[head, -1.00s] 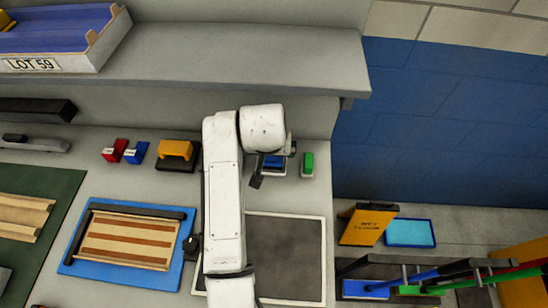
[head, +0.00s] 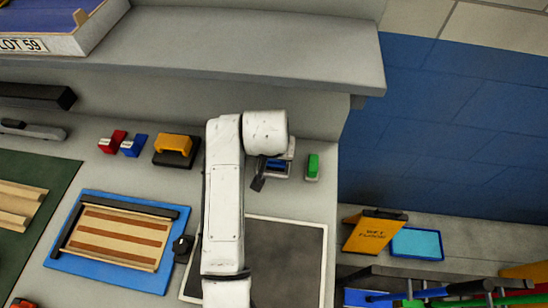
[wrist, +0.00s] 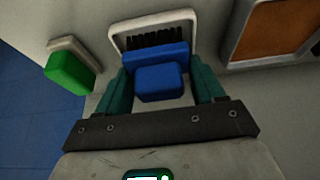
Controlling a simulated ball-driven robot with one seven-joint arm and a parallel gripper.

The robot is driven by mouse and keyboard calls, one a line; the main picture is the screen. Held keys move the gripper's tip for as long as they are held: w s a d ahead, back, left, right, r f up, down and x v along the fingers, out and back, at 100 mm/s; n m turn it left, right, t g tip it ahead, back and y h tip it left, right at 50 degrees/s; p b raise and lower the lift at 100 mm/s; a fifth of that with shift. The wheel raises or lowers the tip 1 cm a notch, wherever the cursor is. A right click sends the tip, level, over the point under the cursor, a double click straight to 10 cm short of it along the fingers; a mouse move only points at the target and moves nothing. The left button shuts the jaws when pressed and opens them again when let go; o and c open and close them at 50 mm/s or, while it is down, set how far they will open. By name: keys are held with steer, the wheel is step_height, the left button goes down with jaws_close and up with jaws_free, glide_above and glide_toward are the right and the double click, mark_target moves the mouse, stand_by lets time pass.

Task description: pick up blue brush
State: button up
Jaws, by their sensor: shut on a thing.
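The blue brush (wrist: 158,72) is in the middle of the wrist view, with a blue block-shaped handle and dark bristles at its far side. My gripper (wrist: 162,88) has its two teal fingers closed on either side of the handle. The brush is at a white-rimmed holder (wrist: 118,38); I cannot tell whether it rests in it or is slightly raised. In the head view the brush (head: 276,166) shows partly behind my gripper (head: 261,176), and my arm hides some of that area.
A green block (wrist: 70,72) on a pale base stands beside the holder; it also shows in the head view (head: 312,166). A yellow-handled tool (head: 174,147) and red (head: 112,142) and blue blocks (head: 134,144) stand left. A shelf (head: 240,40) overhangs the back.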

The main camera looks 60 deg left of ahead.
steer(key=c, duration=0.4)
steer(key=shift+c, duration=0.3)
steer(key=shift+r, duration=0.15)
